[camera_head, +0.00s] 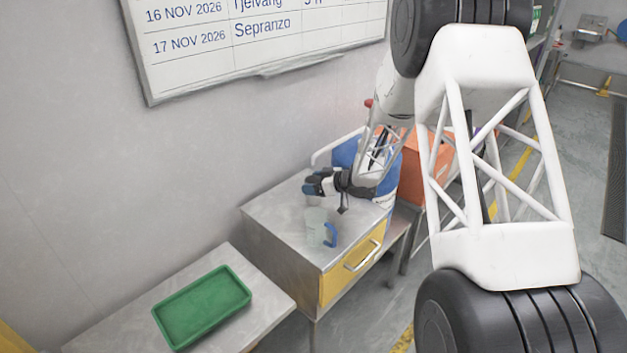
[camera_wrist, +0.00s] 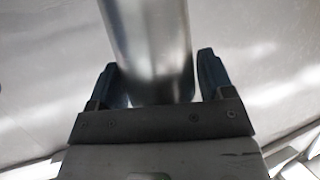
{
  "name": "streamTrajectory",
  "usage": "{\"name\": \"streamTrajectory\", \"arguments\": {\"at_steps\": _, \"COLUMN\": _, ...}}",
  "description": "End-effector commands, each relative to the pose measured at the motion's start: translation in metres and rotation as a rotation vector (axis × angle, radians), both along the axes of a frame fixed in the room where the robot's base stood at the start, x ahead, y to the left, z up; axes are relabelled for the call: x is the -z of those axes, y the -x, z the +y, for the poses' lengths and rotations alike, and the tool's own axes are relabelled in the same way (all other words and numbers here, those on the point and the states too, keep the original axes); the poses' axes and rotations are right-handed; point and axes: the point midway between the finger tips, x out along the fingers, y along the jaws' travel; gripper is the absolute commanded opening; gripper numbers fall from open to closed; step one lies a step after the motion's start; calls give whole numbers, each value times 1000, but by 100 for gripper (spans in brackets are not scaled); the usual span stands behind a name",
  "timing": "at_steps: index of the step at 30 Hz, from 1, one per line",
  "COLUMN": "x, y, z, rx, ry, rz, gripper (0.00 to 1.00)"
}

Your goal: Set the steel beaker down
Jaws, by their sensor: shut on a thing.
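The steel beaker (camera_wrist: 150,45) is a shiny metal cylinder in the wrist view, standing between the two dark blue fingers of my gripper (camera_wrist: 157,74). My gripper is shut on it. In the head view my gripper (camera_head: 313,184) is low over the back of the steel cabinet top (camera_head: 272,211). The beaker is mostly hidden or too small to make out there, and I cannot tell whether its base touches the cabinet top.
A pale jug with a blue handle (camera_head: 317,227) stands on the cabinet close in front of my gripper. The cabinet has a yellow drawer (camera_head: 345,273). A green tray (camera_head: 203,306) lies on a lower steel table. A blue container and an orange box (camera_head: 428,160) are behind my wrist.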

Motion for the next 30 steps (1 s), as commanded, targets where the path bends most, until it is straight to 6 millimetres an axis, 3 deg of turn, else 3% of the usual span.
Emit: {"name": "streamTrajectory", "arguments": {"at_steps": 30, "x": 7, "y": 0, "z": 0, "rx": 0, "ry": 0, "rz": -1, "gripper": 50}}
